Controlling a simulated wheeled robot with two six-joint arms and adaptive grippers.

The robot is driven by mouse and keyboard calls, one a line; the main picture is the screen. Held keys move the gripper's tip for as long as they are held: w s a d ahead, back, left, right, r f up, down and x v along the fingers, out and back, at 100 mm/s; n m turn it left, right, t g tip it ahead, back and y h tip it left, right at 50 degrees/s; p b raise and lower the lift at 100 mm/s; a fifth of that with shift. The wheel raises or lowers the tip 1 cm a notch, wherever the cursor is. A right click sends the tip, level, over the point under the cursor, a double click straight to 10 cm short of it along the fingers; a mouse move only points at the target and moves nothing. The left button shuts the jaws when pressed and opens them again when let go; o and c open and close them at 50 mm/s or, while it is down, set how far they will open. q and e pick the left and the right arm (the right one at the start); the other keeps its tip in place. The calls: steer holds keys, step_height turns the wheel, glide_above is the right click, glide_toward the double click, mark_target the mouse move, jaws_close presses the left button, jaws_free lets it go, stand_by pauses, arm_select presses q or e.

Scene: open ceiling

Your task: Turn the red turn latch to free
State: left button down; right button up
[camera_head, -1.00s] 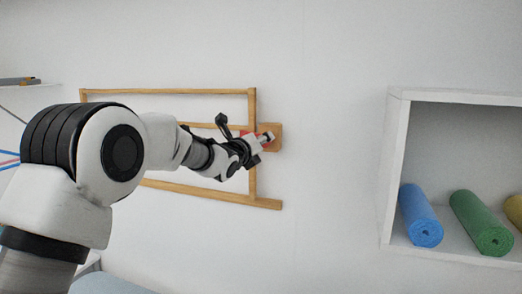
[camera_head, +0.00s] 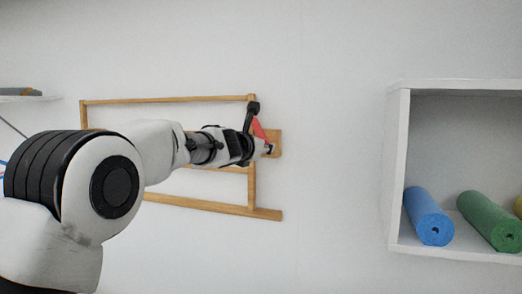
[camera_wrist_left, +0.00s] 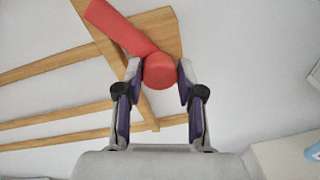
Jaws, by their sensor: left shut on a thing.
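The red turn latch (camera_wrist_left: 159,70) is mounted on a wooden plate (camera_wrist_left: 160,30) at the edge of a wooden frame on the wall. In the left wrist view its round hub lies between the two fingers of my left gripper (camera_wrist_left: 159,82), and its flat red arm (camera_wrist_left: 118,27) points to the upper left over the wood. In the head view the latch arm (camera_head: 259,130) shows as a red piece tilted upward behind my left gripper (camera_head: 266,149). My left gripper is shut on the latch. The hub is mostly hidden in the head view. My right gripper is not seen.
The wooden frame (camera_head: 165,99) is fixed to the white wall. A white open shelf (camera_head: 397,170) stands at the right with a blue roll (camera_head: 428,216) and a green roll (camera_head: 488,221). The wall between frame and shelf is bare.

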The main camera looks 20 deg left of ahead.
arm_select(q)
steer(key=m, duration=0.5)
steer(key=shift+d+y, duration=0.1)
steer(key=shift+y, duration=0.3)
stand_by(0.4)
steer(key=c, duration=0.9)
jaws_free()
steer(key=shift+o, duration=0.9)
steer(key=shift+w+f, duration=0.15)
steer(key=shift+w, duration=0.1)
steer(key=shift+s, duration=0.15)
